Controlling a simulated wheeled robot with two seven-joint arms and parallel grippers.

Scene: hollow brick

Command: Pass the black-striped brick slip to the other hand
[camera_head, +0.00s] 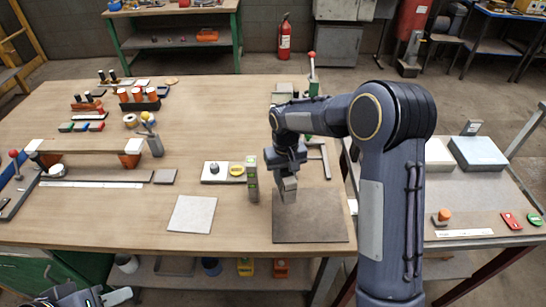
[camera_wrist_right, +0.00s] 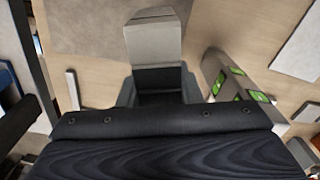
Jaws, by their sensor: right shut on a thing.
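My right gripper (camera_head: 289,178) is above the table at the left edge of the dark brown mat. It is shut on a pale grey block (camera_head: 289,191), which hangs below the fingers. In the right wrist view the block (camera_wrist_right: 154,38) sticks out beyond the jaws, with a thin dark line across its far part. I take it for the black-striped brick slip; most of its stripe is not clear. My left gripper (camera_head: 112,297) is at the bottom left edge, low in front of the table and far from the slip. Its jaws are too small and cut off to judge.
A grey upright piece with green patches (camera_head: 252,178) stands close left of my right gripper. The brown mat (camera_head: 310,222) is bare. A pale square tile (camera_head: 192,214) lies to the left. A board bridge on orange-brown blocks (camera_head: 90,146) is further left. The table's front middle is clear.

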